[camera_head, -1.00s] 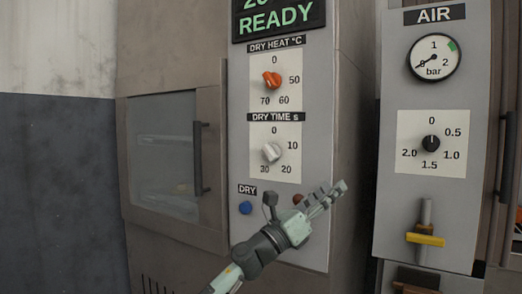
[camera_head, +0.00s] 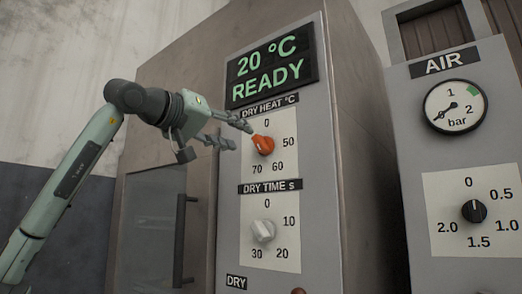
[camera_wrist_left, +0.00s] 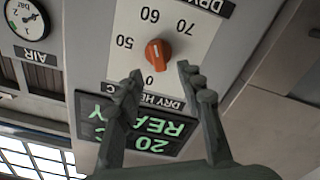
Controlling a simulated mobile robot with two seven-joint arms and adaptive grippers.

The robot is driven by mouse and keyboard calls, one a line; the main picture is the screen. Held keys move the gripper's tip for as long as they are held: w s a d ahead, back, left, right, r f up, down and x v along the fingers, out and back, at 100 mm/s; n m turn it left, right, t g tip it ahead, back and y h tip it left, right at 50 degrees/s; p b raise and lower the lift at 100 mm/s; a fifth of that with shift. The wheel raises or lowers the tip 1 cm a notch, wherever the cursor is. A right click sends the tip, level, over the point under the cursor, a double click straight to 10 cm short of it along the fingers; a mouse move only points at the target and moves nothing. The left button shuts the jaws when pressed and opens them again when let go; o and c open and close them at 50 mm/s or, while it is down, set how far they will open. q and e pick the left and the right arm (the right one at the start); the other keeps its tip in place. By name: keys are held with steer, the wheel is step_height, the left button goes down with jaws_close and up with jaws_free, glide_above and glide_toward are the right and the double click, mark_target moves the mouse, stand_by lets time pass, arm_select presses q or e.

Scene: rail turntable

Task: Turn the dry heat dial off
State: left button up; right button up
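The orange dry heat dial (camera_head: 263,145) sits on a white scale plate marked 0, 50, 60 and 70. It also shows in the left wrist view (camera_wrist_left: 158,52), where the panel appears upside down. I cannot tell for sure which mark its pointer faces. My left gripper (camera_head: 242,137) is just left of the dial in the head view. In the left wrist view its two fingers (camera_wrist_left: 159,70) are spread, with the dial beyond the gap between their tips. Nothing is held, and contact with the dial is not visible. My right gripper is in neither view.
The display (camera_head: 272,68) above the dial reads 20 °C READY. The white dry time dial (camera_head: 263,231) is below it. A door with a dark handle (camera_head: 181,240) is to the left. The air panel with a gauge (camera_head: 455,106) and black dial (camera_head: 474,210) is to the right.

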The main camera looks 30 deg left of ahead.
mark_target(257, 143)
arm_select(q)
steer(key=w, duration=0.7)
steer(key=shift+w+d, duration=0.2)
steer(key=shift+d, duration=0.2)
jaws_close()
